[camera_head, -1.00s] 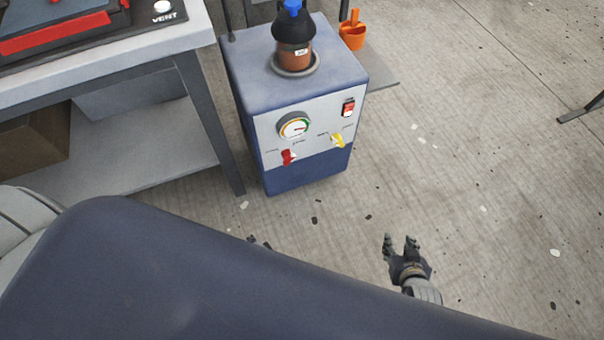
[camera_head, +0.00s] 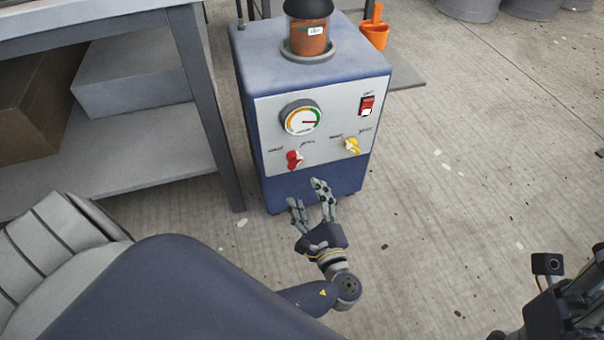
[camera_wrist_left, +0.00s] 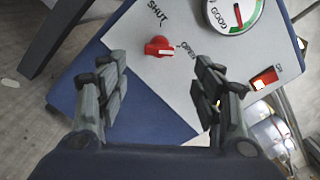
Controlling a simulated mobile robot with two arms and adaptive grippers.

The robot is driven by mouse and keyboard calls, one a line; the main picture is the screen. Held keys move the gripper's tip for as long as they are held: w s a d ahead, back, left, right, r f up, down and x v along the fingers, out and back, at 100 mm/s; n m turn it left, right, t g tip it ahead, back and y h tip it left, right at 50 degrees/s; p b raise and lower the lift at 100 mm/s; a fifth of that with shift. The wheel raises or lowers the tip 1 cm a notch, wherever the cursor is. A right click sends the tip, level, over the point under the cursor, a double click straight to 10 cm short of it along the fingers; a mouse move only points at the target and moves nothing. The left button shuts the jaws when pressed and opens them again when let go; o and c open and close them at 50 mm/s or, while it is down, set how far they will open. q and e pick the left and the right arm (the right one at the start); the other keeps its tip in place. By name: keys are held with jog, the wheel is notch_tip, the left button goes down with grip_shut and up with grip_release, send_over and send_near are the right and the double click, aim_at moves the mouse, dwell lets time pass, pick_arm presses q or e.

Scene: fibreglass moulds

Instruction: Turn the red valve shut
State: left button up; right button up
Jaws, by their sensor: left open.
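The red valve (camera_head: 294,159) is a small knob low on the left of the pale front panel of a blue cabinet. In the left wrist view the red valve (camera_wrist_left: 158,46) sits between the words SHUT and OPEN, and its handle seems to point toward OPEN. My left gripper (camera_head: 306,192) is open and empty, just below and in front of the panel. In the left wrist view the valve lies between and beyond the spread fingers (camera_wrist_left: 160,65), apart from them. My right arm shows dark parts at the bottom right; its fingers are unclear.
A yellow valve (camera_head: 352,146), a gauge (camera_head: 302,119) and a red switch (camera_head: 367,105) share the panel. An amber jar (camera_head: 308,40) stands on top of the cabinet (camera_head: 250,65). A grey bench (camera_head: 208,110) stands close on the left. The floor at right is open.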

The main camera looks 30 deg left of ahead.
aim_at(296, 166)
pick_arm(q)
jog(key=b+x, duration=0.2)
jog(key=x, duration=0.7)
jog(key=shift+s+f+b, duration=0.1)
jog(key=shift+b, duration=0.25)
jog(key=shift+w+a, duration=0.4)
jog(key=shift+a, duration=0.05)
jog(key=c, duration=1.1)
